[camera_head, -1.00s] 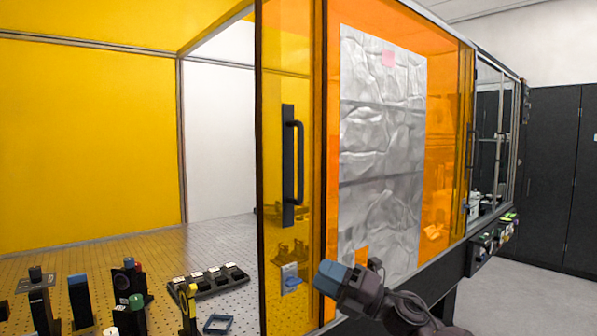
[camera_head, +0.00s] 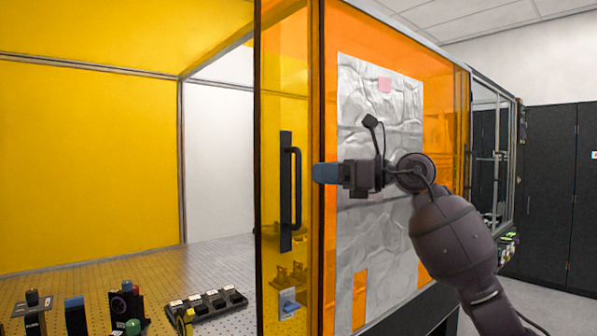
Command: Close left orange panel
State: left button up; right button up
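The left orange panel (camera_head: 268,110) is a transparent sliding panel on the front of the enclosure. To its left the front is open, showing the inside. A black vertical handle (camera_head: 286,190) is on the panel. My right gripper (camera_head: 318,173) is just right of the handle at about its mid-height, its blue fingertips pointing left. The fingertips look apart from the handle. From this side view I cannot tell whether the fingers are open. My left gripper is not in view.
Crumpled foil (camera_head: 385,240) covers the orange panel behind my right arm. The perforated optical table (camera_head: 190,262) inside carries several small mounts and a black tray (camera_head: 208,304) near the opening. Dark cabinets (camera_head: 545,190) stand at the far right.

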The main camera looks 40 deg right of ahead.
jog(key=shift+x, duration=2.9)
grip_shut()
